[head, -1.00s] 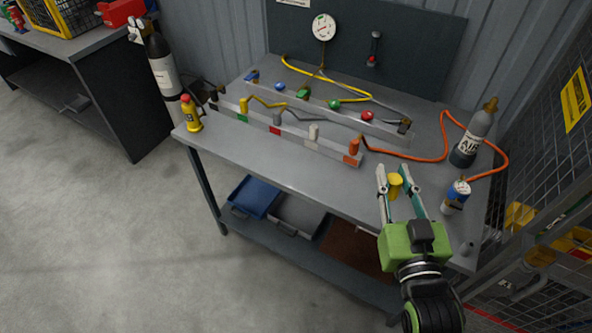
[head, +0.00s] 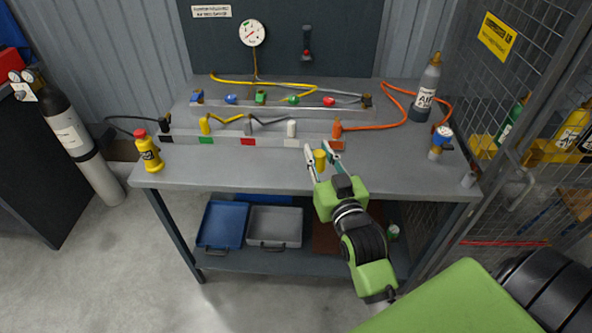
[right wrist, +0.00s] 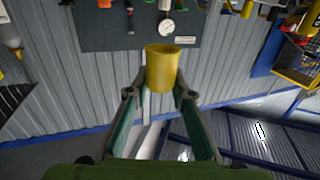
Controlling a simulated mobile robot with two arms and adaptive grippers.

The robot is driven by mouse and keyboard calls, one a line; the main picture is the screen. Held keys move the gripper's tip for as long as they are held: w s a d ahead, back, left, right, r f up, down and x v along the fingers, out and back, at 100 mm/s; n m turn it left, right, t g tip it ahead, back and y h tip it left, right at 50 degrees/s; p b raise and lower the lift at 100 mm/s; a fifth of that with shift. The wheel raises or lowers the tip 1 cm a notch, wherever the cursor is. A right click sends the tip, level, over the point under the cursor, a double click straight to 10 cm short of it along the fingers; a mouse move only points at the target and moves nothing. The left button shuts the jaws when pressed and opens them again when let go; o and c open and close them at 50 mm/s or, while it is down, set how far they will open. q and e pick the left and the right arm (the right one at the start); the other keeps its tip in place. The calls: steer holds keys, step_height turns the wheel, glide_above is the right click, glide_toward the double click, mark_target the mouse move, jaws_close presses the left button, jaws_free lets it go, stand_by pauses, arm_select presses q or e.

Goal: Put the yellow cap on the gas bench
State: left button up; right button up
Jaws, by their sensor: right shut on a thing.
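The yellow cap (head: 320,161) is a small cup-like piece between the fingertips of my right gripper (head: 323,163). In the head view it shows over the front part of the gas bench (head: 240,172), just in front of the orange end of the front rail. I cannot tell whether it touches the top. In the right wrist view the cap (right wrist: 161,70) sits between both fingertips of the shut gripper (right wrist: 160,92). My left gripper is not in view.
A rail with coloured valves (head: 225,141) runs along the bench. A yellow bottle with a red top (head: 148,152) stands at the left end. A grey AIR cylinder (head: 425,92) and a blue-topped fitting (head: 440,143) stand at the right. The front strip between is clear.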

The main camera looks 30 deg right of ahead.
steer(key=w+f, duration=0.2)
steer(key=w, duration=0.1)
steer(key=w+f, duration=0.3)
steer(key=w, duration=0.1)
steer(key=w+a+f, duration=0.1)
steer(key=w+f, duration=0.2)
steer(key=w, duration=0.1)
steer(key=shift+w+f, duration=0.3)
steer(key=shift+f, duration=0.05)
step_height(320, 180, down, 3)
steer(key=shift+w+f, duration=0.1)
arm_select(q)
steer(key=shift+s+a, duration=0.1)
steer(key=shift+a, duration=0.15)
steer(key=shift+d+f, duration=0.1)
arm_select(e)
steer(key=shift+f, duration=0.1)
